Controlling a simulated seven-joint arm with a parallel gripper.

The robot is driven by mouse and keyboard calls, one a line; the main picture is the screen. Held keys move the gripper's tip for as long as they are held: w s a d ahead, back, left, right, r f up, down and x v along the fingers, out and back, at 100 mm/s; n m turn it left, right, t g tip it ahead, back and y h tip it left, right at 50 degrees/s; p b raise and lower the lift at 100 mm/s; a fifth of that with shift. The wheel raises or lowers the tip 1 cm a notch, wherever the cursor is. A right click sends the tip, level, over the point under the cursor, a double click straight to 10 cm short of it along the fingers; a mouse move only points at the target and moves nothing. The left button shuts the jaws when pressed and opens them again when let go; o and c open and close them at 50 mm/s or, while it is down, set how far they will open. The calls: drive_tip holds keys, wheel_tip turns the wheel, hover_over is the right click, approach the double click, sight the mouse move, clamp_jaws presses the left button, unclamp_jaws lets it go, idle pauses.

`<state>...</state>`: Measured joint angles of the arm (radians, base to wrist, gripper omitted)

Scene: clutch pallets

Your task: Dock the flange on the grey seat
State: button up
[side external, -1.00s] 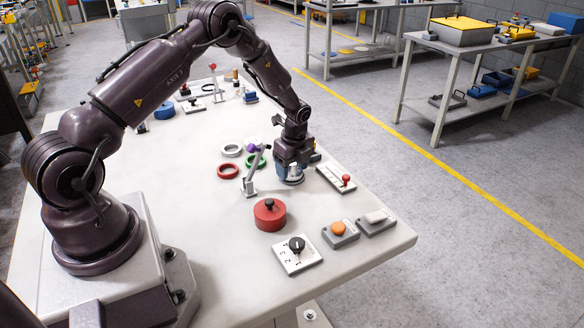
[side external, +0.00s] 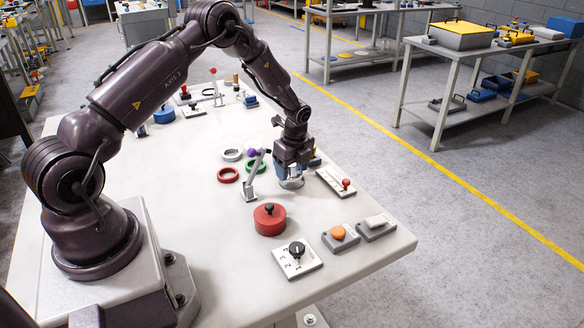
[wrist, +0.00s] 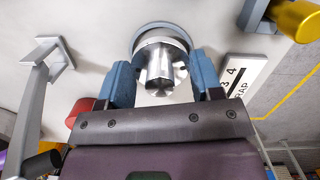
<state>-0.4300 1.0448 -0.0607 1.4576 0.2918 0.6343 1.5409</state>
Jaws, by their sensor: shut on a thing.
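My gripper (wrist: 160,88) is shut on the flange (wrist: 160,68), a shiny silver piece with a round disc and a hub, between its two blue fingers. In the side view, my gripper (side external: 291,170) and the flange (side external: 291,183) are low over the right part of the table. A grey ring (wrist: 152,28), apparently the grey seat, shows just beyond the flange in the wrist view. The flange hides part of it, and I cannot tell whether they touch. A pale ring (side external: 231,154), a red ring (side external: 228,175) and a green ring (side external: 257,167) lie to the left.
A grey lever post (side external: 250,190) stands close left of my gripper, also in the wrist view (wrist: 38,85). A red cylinder (side external: 269,219), a dial plate (side external: 297,262), an orange button box (side external: 340,238) and a red-knobbed plate (side external: 336,184) are nearby. The left-middle table is clear.

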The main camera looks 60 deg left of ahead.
sight(295, 175)
drive_tip(key=shift+f, duration=0.75)
drive_tip(key=o, duration=0.8)
drive_tip(key=shift+o, duration=0.2)
wheel_tip(295, 175, up, 11)
drive_tip(key=d, duration=0.1)
drive_tip(key=shift+d, duration=0.15)
idle(0.4)
drive_tip(key=shift+w+f, duration=0.1)
